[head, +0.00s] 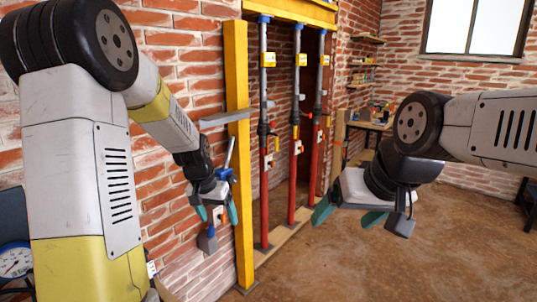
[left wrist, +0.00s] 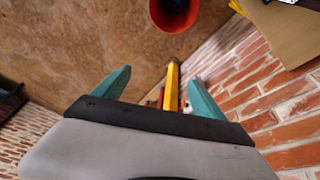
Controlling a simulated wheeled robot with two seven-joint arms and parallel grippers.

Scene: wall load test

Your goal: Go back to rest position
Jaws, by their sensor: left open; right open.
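My left gripper (head: 216,213) is open, with teal fingers apart and pointing down, in front of the brick wall just left of the yellow post (head: 239,160). In the left wrist view, my left gripper (left wrist: 159,90) shows nothing between its fingertips; a yellow bar (left wrist: 172,85) lies behind the gap. My right gripper (head: 347,215) is open on the right of the head view, above the brown floor. I see nothing held in it, though its arm hides part of it.
Several red and grey props (head: 295,140) stand in the wall opening under a yellow beam (head: 300,10). A white gauge (head: 15,260) is at lower left. A workbench (head: 370,124) stands at the back. The floor (head: 400,270) at lower right looks clear. A red round object (left wrist: 174,12) shows in the wrist view.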

